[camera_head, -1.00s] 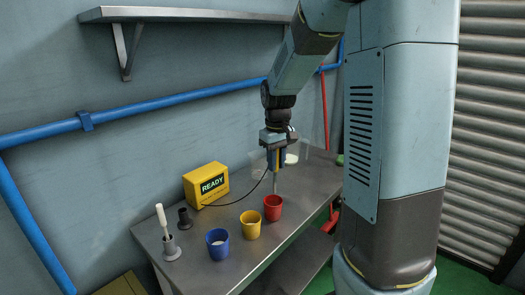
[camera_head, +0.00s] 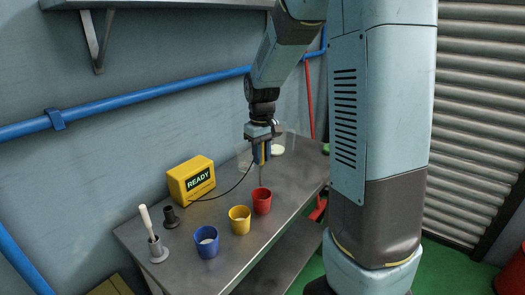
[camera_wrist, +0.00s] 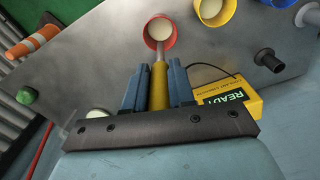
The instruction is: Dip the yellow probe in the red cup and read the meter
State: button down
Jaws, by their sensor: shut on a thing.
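The yellow probe (camera_wrist: 159,88) is upright between the fingers of my gripper (camera_wrist: 157,80), which is shut on its yellow handle. In the head view my gripper (camera_head: 261,155) is over the red cup (camera_head: 262,203). The probe's thin metal rod points down to the red cup. In the wrist view the rod meets the mouth of the red cup (camera_wrist: 174,41), which holds pale liquid. I cannot tell whether the tip is below the rim. The yellow meter (camera_head: 180,190) shows READY, and a black cable runs from it toward the probe.
A yellow cup (camera_head: 239,222) and a blue cup (camera_head: 207,245) stand in a row left of the red cup. A white-handled tool (camera_head: 146,220) in a grey holder and a dark holder (camera_head: 170,218) stand farther left. A blue pipe (camera_head: 150,98) crosses the wall behind.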

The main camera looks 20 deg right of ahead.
jog(key=shift+f, duration=4.85)
jog(key=shift+r, duration=0.1)
jog(key=shift+r, duration=5.15)
